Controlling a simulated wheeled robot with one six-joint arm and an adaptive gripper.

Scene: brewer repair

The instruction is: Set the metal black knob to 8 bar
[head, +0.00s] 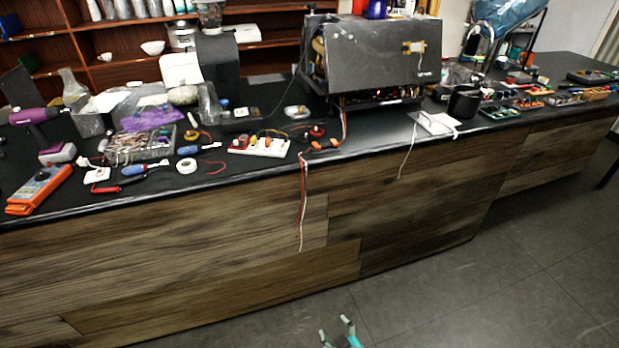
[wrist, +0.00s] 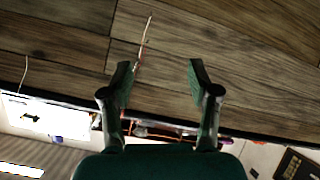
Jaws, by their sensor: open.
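I cannot make out a metal black knob or a bar scale in either view. A dark grey brewer (head: 372,55) with its lower front open stands at the back of the black counter. A white board with red and yellow parts (head: 262,146) lies in front of it, too small to read. My gripper (head: 336,331) is at the bottom of the head view, in front of the counter and well away from the brewer. In the wrist view my gripper (wrist: 159,78) is open and empty, facing the wooden counter front.
The black counter (head: 240,180) has wooden front panels (head: 420,185). A purple drill (head: 38,117), an orange tool (head: 40,188) and several small tools crowd its left. A black cup (head: 464,103) stands right of the brewer. Wires (head: 302,205) hang over the edge. The grey floor (head: 500,290) is clear.

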